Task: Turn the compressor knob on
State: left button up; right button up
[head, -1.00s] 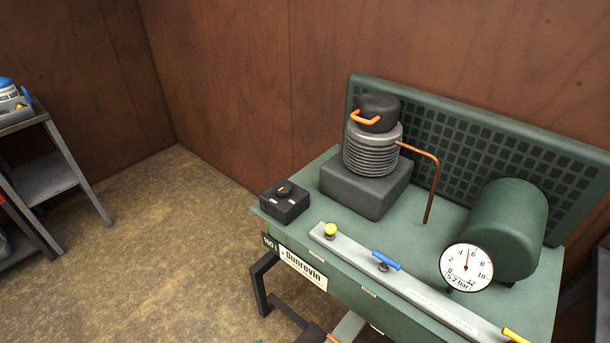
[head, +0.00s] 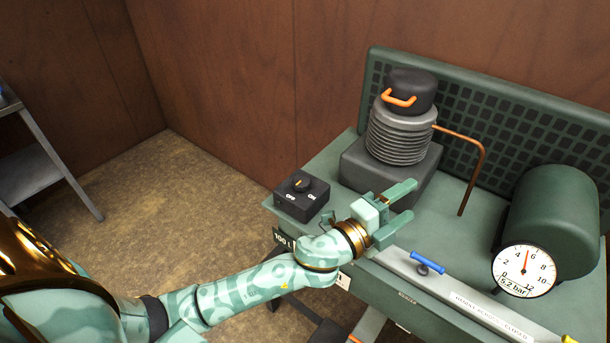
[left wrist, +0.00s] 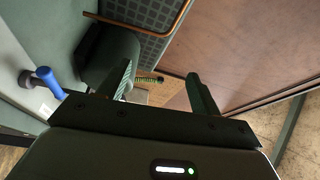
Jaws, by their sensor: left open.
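The compressor knob (head: 301,184) is a black dial with a yellow mark on a small black switch box (head: 302,202). The box stands at the near left corner of the green compressor bench. Its front has an OFF label at left and an ON label at right; I cannot tell which one the mark selects. My left gripper (head: 407,202) is open and empty above the bench, right of the box and apart from the knob, its fingers pointing right. In the left wrist view the two open fingers (left wrist: 163,88) show, with no knob visible. My right gripper is not in view.
A ribbed pump with a black cap and orange handle (head: 400,97) stands just behind the gripper. A bent copper pipe (head: 472,170), green tank (head: 556,215) and pressure gauge (head: 523,271) reading 5.2 bar are at right. A rail with a blue lever (head: 428,263) runs along the front.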

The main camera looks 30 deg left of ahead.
pick_arm(q)
jog(key=d+r+m+g+h, duration=0.5)
jog(key=d+m+g+h, duration=0.3)
jog(key=m, duration=0.5)
jog(key=m+g+y+b, duration=0.1)
jog(key=m+g+y, duration=0.8)
jog(key=y, duration=0.7)
send_near(302, 180)
jog(key=f+b, duration=0.2)
jog(key=f, duration=0.2)
jog(key=f+b, duration=0.3)
jog(key=f, duration=0.2)
jog(key=shift+w+d, duration=0.1)
jog(key=shift+w, duration=0.1)
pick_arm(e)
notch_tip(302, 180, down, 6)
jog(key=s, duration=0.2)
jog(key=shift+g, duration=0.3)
pick_arm(q)
jog(key=shift+c, duration=0.4)
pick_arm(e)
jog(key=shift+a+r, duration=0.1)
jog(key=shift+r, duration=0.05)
pick_arm(q)
jog(key=c, duration=0.9)
